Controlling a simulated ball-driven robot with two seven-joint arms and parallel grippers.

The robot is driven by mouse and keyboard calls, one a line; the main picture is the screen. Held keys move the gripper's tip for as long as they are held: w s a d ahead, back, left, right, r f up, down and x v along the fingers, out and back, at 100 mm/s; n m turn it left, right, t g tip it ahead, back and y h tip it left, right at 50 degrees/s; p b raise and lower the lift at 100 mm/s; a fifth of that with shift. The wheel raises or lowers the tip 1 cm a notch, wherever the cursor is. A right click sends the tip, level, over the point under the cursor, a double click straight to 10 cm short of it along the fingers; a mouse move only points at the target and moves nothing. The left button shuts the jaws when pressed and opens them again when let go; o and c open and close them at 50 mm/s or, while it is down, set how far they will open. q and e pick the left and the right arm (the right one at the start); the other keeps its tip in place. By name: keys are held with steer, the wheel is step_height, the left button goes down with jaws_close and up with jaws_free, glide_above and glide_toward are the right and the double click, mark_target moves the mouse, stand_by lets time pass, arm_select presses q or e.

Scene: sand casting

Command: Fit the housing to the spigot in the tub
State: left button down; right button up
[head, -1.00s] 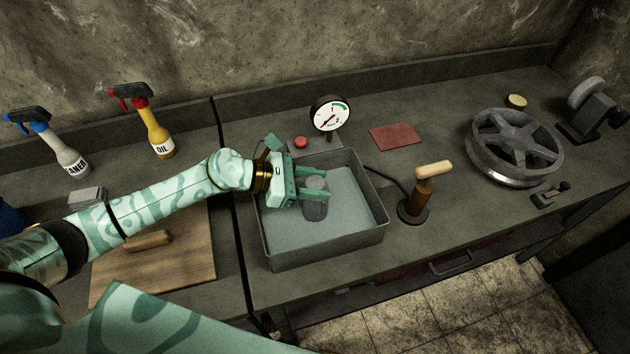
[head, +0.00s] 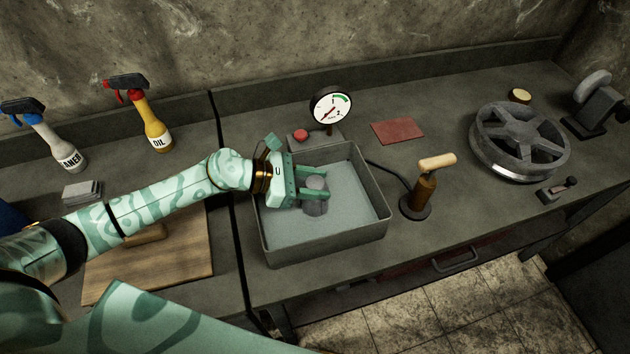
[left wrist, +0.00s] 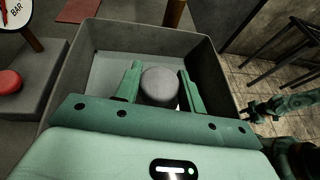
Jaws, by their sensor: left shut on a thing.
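The tub (head: 375,230) is a grey open box holding pale, water-like contents. My left gripper (head: 315,184) reaches into it from the left. Its two green fingers are shut on a grey cylindrical piece, the housing (head: 316,200), which is upright near the tub's middle. In the left wrist view the housing's round top (left wrist: 160,84) shows between the fingers (left wrist: 159,90). The spigot cannot be seen, and I cannot tell how the housing's lower end sits.
A pressure gauge (head: 331,107) and a red button (head: 301,135) stand behind the tub. A hand pump with a wooden handle (head: 437,161) stands to its right. A spoked wheel (head: 519,140) lies farther right. A wooden board (head: 190,262) lies left.

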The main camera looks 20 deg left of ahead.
arm_select(q)
steer(key=c, duration=0.8)
jaws_free()
steer(key=shift+o, duration=0.2)
steer(key=b+v, duration=0.1)
steer(key=v, duration=1.5)
steer(key=shift+r, duration=0.15)
steer(key=shift+r, duration=0.1)
